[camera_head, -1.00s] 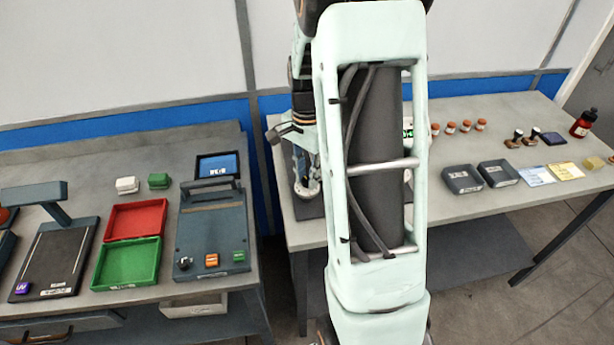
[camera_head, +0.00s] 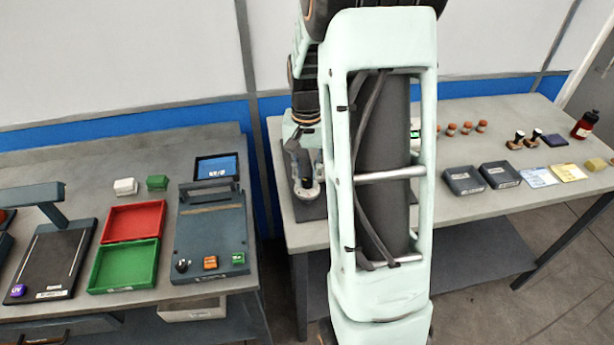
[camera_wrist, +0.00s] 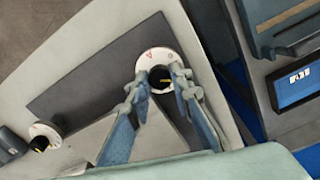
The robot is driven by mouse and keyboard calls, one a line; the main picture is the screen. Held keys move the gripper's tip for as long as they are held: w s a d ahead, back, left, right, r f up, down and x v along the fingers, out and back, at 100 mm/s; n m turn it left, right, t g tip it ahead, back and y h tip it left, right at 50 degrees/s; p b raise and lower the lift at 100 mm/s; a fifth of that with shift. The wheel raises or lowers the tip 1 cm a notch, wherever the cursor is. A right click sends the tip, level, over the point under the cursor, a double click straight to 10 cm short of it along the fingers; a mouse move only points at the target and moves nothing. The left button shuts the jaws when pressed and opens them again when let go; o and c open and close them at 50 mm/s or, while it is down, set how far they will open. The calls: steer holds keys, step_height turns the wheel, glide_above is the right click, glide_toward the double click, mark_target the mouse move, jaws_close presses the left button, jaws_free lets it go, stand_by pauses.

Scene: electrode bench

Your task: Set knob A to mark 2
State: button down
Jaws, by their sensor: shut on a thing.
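Knob A (camera_wrist: 161,83) is black with a yellow pointer line and sits on a round white dial (camera_wrist: 143,64) with a red letter A. My gripper (camera_wrist: 164,76) has its two blue-grey fingers closed on the knob's sides in the wrist view. The yellow line points roughly sideways across the picture. The dial's other marks are too small or hidden to read. In the head view my gripper (camera_head: 305,172) is low over the dial (camera_head: 309,191) at the right table's left end, partly hidden by my arm.
A second black knob (camera_wrist: 39,143) on a white dial stands at the left of the wrist view. A dark instrument with a screen (camera_head: 216,167), red tray (camera_head: 135,220) and green tray (camera_head: 125,267) stand on the left bench. Dark boxes (camera_head: 464,180) lie right of my arm.

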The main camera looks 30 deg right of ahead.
mark_target(307, 180)
steer(key=shift+r, duration=0.1)
stand_by(0.3)
steer(key=c, duration=1.7)
jaws_free()
steer(key=shift+c, duration=0.2)
step_height(307, 180, up, 12)
